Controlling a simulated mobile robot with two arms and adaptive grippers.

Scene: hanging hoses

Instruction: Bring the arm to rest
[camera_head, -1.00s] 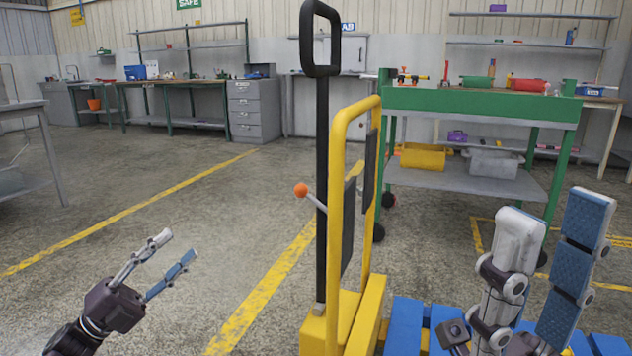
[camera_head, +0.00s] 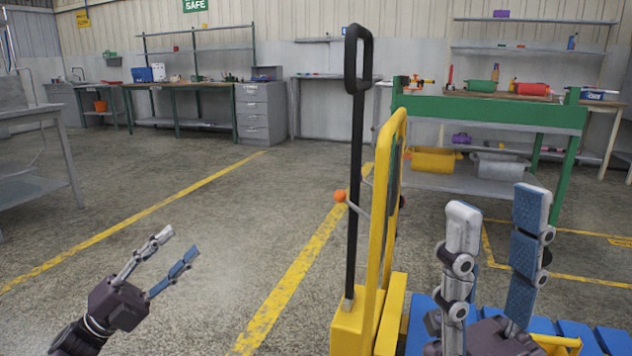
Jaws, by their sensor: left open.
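My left gripper (camera_head: 181,247) is at the lower left of the head view, over bare floor. Its two fingers are apart and nothing is between them. My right gripper (camera_head: 498,208) is at the lower right, fingers pointing up and spread apart, with nothing between them. It stands in front of the blue slatted platform (camera_head: 581,334) and to the right of the yellow frame (camera_head: 390,215) of a cart. The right gripper does not appear to touch the frame.
The cart has a black handle (camera_head: 358,60) and a lever with an orange knob (camera_head: 340,196). A green workbench (camera_head: 490,108) with tools and bins stands behind it. Grey drawers (camera_head: 262,112) and shelves line the back wall. The floor at left centre is clear.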

